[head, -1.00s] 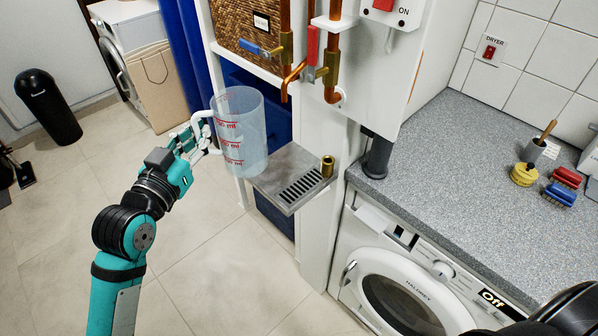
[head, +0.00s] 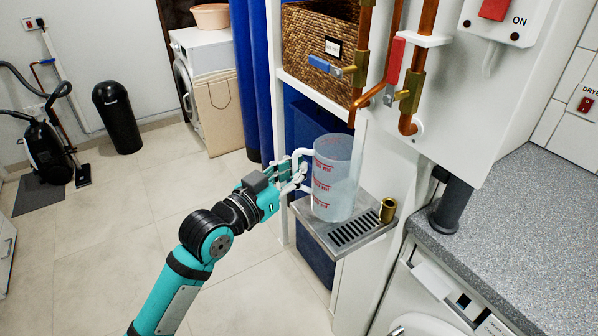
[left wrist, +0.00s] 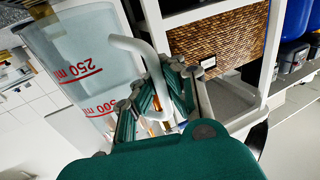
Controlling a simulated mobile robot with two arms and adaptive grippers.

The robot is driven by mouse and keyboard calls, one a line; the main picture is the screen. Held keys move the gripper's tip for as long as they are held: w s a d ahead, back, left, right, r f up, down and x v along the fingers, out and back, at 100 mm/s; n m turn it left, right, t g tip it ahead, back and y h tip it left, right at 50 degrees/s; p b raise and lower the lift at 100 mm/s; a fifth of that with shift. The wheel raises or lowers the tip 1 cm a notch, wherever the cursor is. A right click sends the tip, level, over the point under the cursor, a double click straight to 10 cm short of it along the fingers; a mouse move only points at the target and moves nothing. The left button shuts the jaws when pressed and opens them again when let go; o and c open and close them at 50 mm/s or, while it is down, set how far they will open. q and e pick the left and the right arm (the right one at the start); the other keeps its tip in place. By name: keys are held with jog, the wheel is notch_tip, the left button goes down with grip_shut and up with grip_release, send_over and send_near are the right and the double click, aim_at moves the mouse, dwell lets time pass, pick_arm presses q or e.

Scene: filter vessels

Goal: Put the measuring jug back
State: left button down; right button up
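The measuring jug (head: 335,182) is clear with red ml marks and a white handle on its left. It is upright over the left part of the grey metal shelf with a slotted drain (head: 325,235). I cannot tell whether its base touches the shelf. My left gripper (head: 297,174) is at the handle, left of the jug. In the left wrist view the jug (left wrist: 82,62) is at the upper left, and the fingers of my left gripper (left wrist: 160,102) are closed around the handle. My right gripper is not in view.
A brass fitting (head: 388,210) stands on the right of the shelf, beside the jug. Copper pipes with valves (head: 412,85) hang above. A wicker basket (head: 318,45) sits in the rack behind.

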pick_arm(q)
jog(key=w+f, duration=0.4)
jog(key=shift+w+a, duration=0.2)
jog(key=shift+w, duration=0.1)
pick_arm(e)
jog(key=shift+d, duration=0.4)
pick_arm(q)
jog(key=shift+f, duration=0.15)
jog(key=c, duration=1.5)
grip_release()
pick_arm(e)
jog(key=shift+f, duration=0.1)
